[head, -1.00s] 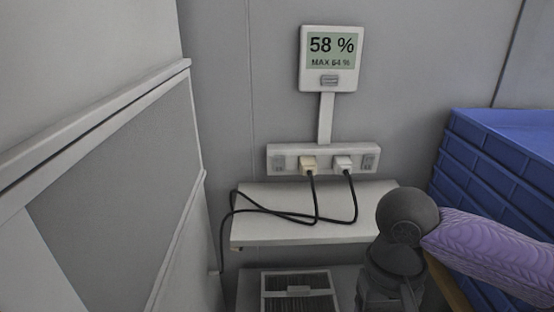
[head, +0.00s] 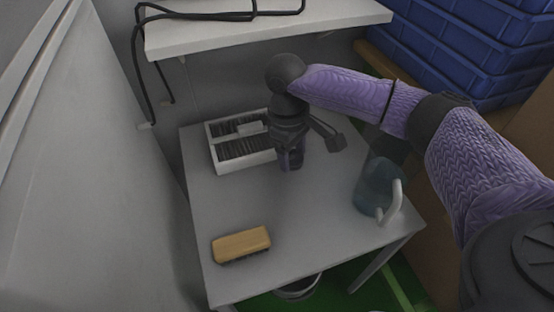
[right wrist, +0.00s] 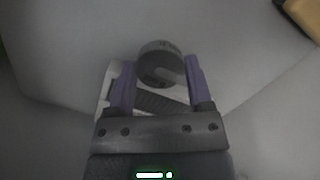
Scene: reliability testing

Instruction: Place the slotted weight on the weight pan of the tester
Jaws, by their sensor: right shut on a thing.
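The slotted weight (right wrist: 155,68) is a grey disc with a slot, seen in the right wrist view between the two purple fingers of my right gripper (right wrist: 159,78). The gripper is shut on it. In the head view my right gripper (head: 290,162) points down over the small grey table, beside the white tray's right end. The weight is hard to make out there, as the gripper hides it. I see no tester or weight pan in these frames. My left gripper is not in view.
The grey table (head: 300,220) holds a white tray with dark slats (head: 235,150), a wooden brush (head: 241,244) at front left and a clear jug (head: 375,188) at right. A white shelf (head: 260,38) with black cables is above. Blue crates (head: 440,55) stand at back right.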

